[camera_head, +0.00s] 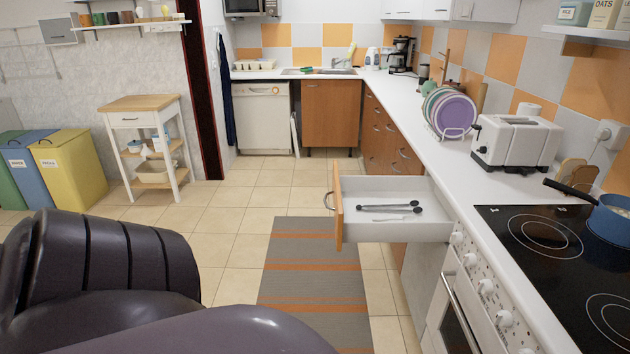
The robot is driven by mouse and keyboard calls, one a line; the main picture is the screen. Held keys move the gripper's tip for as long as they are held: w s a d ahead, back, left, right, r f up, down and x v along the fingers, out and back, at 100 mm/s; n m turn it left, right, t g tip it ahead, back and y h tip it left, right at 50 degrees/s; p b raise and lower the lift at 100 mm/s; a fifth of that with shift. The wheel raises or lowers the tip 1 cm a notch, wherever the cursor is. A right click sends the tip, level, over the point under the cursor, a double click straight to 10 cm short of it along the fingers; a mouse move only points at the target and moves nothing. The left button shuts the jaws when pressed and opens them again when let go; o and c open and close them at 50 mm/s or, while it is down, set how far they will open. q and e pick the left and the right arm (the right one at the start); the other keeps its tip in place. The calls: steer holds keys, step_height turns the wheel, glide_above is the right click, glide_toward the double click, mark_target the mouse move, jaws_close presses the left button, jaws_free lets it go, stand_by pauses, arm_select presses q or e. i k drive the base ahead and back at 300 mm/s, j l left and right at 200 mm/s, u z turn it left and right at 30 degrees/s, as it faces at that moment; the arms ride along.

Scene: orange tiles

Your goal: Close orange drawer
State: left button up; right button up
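The orange drawer (338,205) is pulled out from the right-hand counter, left of the stove. Its wooden front faces left and has a metal handle (328,200). Its white inside holds dark tongs (390,208) and a smaller light utensil. Dark parts of my own arm fill the lower left of the head view, apart from the drawer in the picture. Neither of my grippers shows.
The white counter (424,150) carries a toaster (515,143) and a plate rack. A stove (545,255) with a blue pot (610,220) stands at right. A striped rug (312,285) lies on the open tiled floor. A wooden cart (145,104) and bins stand left.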

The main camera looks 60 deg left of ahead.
mark_target(352, 226)
steer(key=u, duration=1.35)
steer(key=i+j+u, duration=0.1)
steer(key=j, duration=0.25)
steer(key=i+j+u, duration=0.1)
steer(key=j, duration=0.3)
steer(key=i+z, duration=0.3)
steer(key=i+j+z, duration=0.35)
steer(key=i, duration=0.15)
steer(key=l, duration=0.1)
